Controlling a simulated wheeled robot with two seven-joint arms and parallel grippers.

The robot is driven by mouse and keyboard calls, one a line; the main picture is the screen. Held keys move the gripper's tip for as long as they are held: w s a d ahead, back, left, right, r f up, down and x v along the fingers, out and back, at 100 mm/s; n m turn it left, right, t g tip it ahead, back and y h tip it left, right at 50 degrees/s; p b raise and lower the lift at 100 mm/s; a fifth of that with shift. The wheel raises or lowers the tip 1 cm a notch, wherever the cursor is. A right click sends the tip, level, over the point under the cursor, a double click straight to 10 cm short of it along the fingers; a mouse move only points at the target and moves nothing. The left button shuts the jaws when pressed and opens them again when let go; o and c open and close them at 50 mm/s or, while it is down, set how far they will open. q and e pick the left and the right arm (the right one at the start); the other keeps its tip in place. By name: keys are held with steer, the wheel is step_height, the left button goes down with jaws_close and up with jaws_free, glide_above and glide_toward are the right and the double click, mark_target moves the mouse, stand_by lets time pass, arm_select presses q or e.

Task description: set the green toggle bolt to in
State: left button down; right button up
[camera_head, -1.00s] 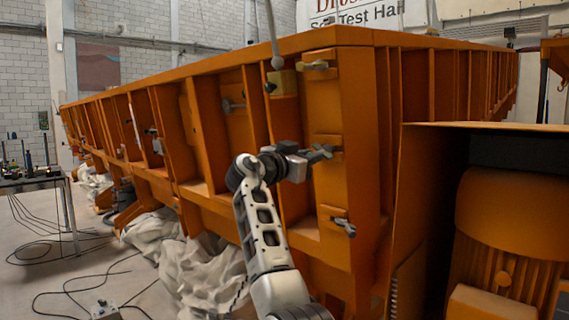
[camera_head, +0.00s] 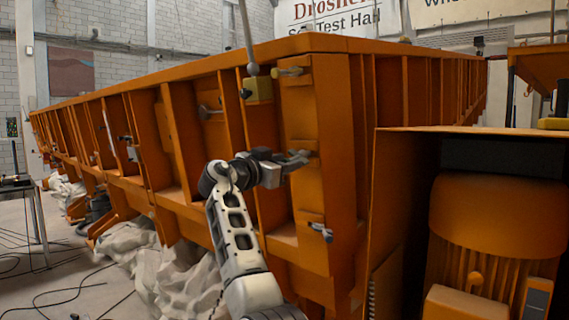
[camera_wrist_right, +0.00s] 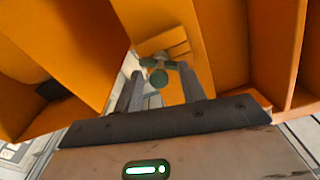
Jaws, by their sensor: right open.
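The green toggle bolt (camera_wrist_right: 159,75) shows in the right wrist view on an orange plate, as a dark green rounded end with a cross-piece behind it. My right gripper (camera_wrist_right: 161,70) is open, with one finger on each side of the bolt. I cannot tell whether the fingers touch it. In the head view my right gripper (camera_head: 297,158) is at the middle plate of the orange end panel (camera_head: 300,110) and largely hides the bolt there. My left gripper is not in view.
Other bolts sit on the same panel: an upper one (camera_head: 288,72) and a lower grey one (camera_head: 321,231). A yellowish block (camera_head: 257,89) with a rod is at upper left. An orange housing with a motor (camera_head: 495,225) stands at right. Crumpled sheeting (camera_head: 185,285) lies below.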

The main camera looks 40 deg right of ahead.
arm_select(q)
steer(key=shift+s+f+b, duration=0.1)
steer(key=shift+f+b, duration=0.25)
steer(key=shift+b, duration=0.55)
arm_select(e)
steer(key=s+a+f, duration=0.1)
steer(key=a, duration=1.4)
steer(key=shift+s+a, duration=0.3)
steer(key=shift+s, duration=0.05)
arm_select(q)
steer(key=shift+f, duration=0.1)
